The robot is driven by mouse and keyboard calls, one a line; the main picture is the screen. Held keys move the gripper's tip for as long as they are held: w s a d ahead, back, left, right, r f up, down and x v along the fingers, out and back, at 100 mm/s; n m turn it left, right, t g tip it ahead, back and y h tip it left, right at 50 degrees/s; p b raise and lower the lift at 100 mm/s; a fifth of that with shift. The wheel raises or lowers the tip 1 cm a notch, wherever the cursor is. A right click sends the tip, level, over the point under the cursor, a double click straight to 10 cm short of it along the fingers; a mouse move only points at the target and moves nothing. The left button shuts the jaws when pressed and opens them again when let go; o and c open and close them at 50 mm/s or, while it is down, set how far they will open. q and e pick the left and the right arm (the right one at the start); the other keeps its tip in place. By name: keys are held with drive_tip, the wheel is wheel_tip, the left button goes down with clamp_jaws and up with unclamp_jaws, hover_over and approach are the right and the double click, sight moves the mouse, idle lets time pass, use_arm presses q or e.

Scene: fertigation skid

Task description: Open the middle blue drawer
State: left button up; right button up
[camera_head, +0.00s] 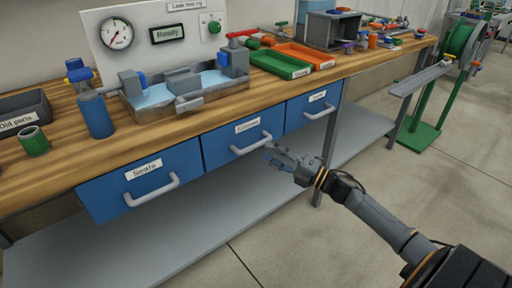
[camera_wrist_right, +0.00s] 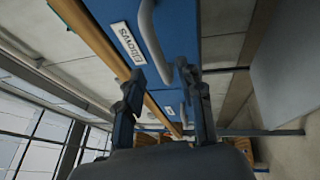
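The middle blue drawer (camera_head: 225,149) is under the wooden bench top, between two other blue drawers, and looks shut. Its pale grey bar handle (camera_head: 254,147) is on the front, below a white label. In the right wrist view the label on the blue front (camera_wrist_right: 185,22) seems to read "Elbows", and the handle (camera_wrist_right: 151,40) stands out from it. My right gripper (camera_head: 274,156) is in front of the drawer, just right of and below the handle. Its fingers (camera_wrist_right: 166,95) are apart, with the handle ahead of the gap; I see no grip on it. My left gripper is out of view.
The "Seals" drawer (camera_head: 110,196) is to the left and another blue drawer (camera_head: 305,112) to the right, both with handles. A grey lower shelf (camera_head: 190,240) runs beneath. Trays and fittings stand on the bench top (camera_head: 180,130). The floor (camera_head: 350,240) in front is open.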

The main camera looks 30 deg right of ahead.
sight(256, 146)
drive_tip(key=x, duration=0.5)
drive_tip(key=shift+w+a, duration=0.2)
drive_tip(key=shift+w, duration=0.1)
drive_tip(key=shift+r, duration=0.1)
clamp_jaws()
